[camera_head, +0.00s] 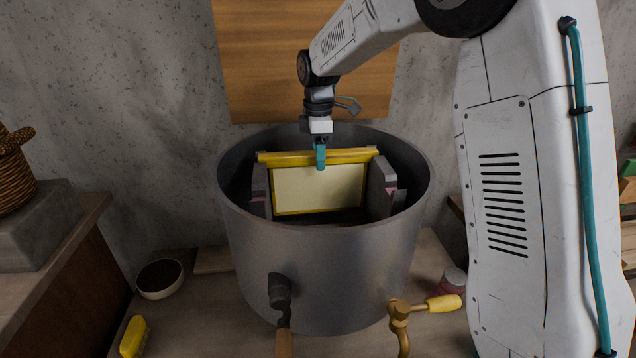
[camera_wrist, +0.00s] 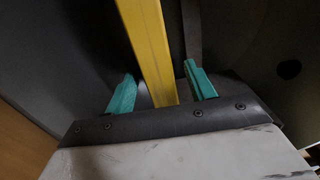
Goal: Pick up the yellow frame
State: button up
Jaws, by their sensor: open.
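The yellow frame (camera_head: 320,187) hangs upright inside a large grey metal drum (camera_head: 320,265), with a pale panel inside its yellow border. Its top bar lies across between two grey holders, near the drum's rim. My gripper (camera_head: 320,156) is above the middle of the top bar, pointing down. In the wrist view, the teal fingers of my gripper (camera_wrist: 160,88) are open, one on each side of the yellow frame's top bar (camera_wrist: 150,40). I see a gap on both sides, so the fingers are not closed on it.
Grey holders (camera_head: 381,188) flank the frame inside the drum. A brass tap with a yellow handle (camera_head: 443,303) and a crank stick out at the drum's front. A bowl (camera_head: 160,278) and a yellow brush (camera_head: 133,336) lie at left. A wooden board (camera_head: 240,60) hangs behind.

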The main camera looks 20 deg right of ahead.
jog(key=shift+f, duration=0.5)
grip_shut()
jog(key=shift+r, duration=0.1)
notch_tip(320, 180, up, 28)
dwell(0.5)
dwell(0.6)
